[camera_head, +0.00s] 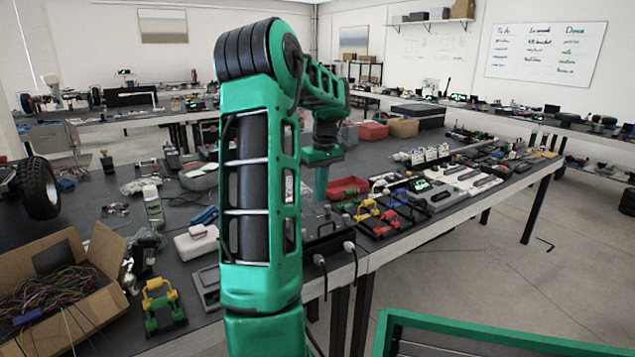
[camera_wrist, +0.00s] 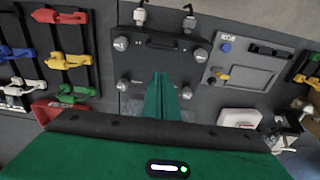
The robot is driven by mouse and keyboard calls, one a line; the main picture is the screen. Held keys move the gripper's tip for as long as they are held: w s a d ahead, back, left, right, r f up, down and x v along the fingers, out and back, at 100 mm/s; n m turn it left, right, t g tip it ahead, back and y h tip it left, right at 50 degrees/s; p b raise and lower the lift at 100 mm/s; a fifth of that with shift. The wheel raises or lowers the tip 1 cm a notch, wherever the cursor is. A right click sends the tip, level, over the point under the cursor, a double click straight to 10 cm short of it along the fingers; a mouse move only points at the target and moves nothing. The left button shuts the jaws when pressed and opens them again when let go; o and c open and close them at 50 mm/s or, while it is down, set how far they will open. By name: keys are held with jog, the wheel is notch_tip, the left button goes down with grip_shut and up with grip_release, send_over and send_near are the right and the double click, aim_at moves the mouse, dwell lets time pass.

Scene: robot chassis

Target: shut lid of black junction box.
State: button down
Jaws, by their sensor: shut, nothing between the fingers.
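The black junction box (camera_wrist: 150,62) is below my gripper in the wrist view, with round grey fittings near its corners and a dark handle-like bar along its far edge. In the head view the box (camera_head: 325,236) sits at the table's front edge, partly hidden by my arm. I cannot tell the lid's angle. My gripper (camera_wrist: 160,82) is shut and empty, its green fingers pointing down over the near middle of the box and covering part of it. In the head view my gripper (camera_head: 321,190) hangs above the box; contact is not clear.
A rack with coloured clamps (camera_wrist: 65,60) stands to the left and a grey panel device (camera_wrist: 245,65) to the right in the wrist view. A red bin (camera_head: 348,188) is behind the box. The table is crowded.

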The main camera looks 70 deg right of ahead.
aim_at(327, 224)
jog(key=f, duration=0.3)
jog(key=s+a+f, duration=0.1)
jog(key=f, duration=0.1)
jog(key=shift+s, duration=0.1)
jog(key=shift+s+a+f, duration=0.25)
jog(key=shift+s+f, duration=0.1)
jog(key=shift+f, duration=0.2)
jog(key=shift+s+a+f, duration=0.2)
jog(key=shift+s+f, duration=0.05)
jog(key=shift+f, duration=0.25)
jog(key=shift+s+a+f, duration=0.2)
jog(key=shift+s+f, duration=0.05)
jog(key=shift+f, duration=0.25)
